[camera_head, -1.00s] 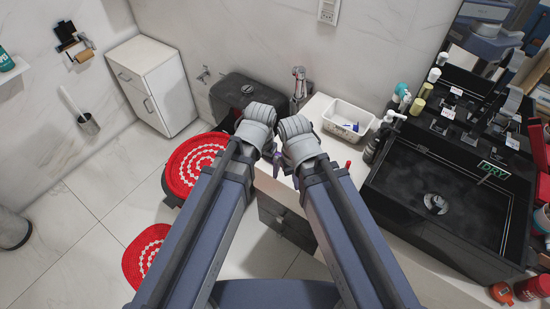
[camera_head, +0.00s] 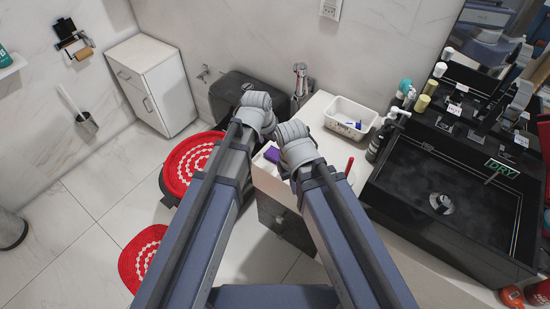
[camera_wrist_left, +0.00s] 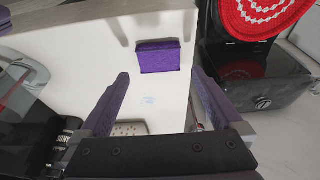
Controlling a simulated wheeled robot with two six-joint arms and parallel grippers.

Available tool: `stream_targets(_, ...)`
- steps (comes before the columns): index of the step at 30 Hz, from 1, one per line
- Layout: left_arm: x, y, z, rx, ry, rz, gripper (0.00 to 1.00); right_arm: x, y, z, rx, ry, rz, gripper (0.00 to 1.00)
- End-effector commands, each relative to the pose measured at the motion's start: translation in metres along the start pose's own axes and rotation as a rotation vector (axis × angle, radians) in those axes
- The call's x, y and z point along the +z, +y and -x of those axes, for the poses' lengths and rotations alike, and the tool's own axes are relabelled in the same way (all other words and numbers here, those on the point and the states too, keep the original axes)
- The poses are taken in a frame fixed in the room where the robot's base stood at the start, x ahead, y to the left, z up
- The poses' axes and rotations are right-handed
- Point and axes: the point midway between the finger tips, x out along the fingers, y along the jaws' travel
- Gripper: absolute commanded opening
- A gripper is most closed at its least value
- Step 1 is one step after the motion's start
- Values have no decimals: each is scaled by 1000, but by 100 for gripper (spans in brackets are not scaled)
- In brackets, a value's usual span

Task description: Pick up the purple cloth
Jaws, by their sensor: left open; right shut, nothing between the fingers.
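The purple cloth (camera_wrist_left: 158,57) lies as a small folded rectangle on the white counter (camera_wrist_left: 70,55), close to its edge, in the left wrist view. In the head view the cloth (camera_head: 272,154) shows as a small purple patch between my arms. My left gripper (camera_wrist_left: 160,74) is open and empty. Its two fingers point toward the cloth, one to each side of its near edge, and are apart from it. In the head view the left fingers are hidden behind the arm. My right gripper (camera_head: 296,145) shows only its grey wrist end beside the cloth; its fingers are hidden.
A white basket (camera_head: 350,118) with small items stands at the counter's back. A black vessel sink (camera_head: 470,205) and several bottles are at right. A toilet with a red patterned cover (camera_head: 185,165) stands left of the counter.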

Motion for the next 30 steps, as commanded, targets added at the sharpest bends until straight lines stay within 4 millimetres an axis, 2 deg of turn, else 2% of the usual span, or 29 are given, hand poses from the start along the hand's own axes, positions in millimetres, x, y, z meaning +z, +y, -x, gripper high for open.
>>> stream_targets(1,0,0,-6,0,0,0,100,0,0,-6,0,0,0,0)
stream_targets(8,0,0,-9,0,0,0,100,0,-1,-8,0,0,0,0)
stream_targets(21,2,1,-56,0,0,1,100,-3,-5,-54,0,0,1,0)
stream_targets(30,1,1,-55,0,0,1,98,-3,-5,-53,0,0,1,0)
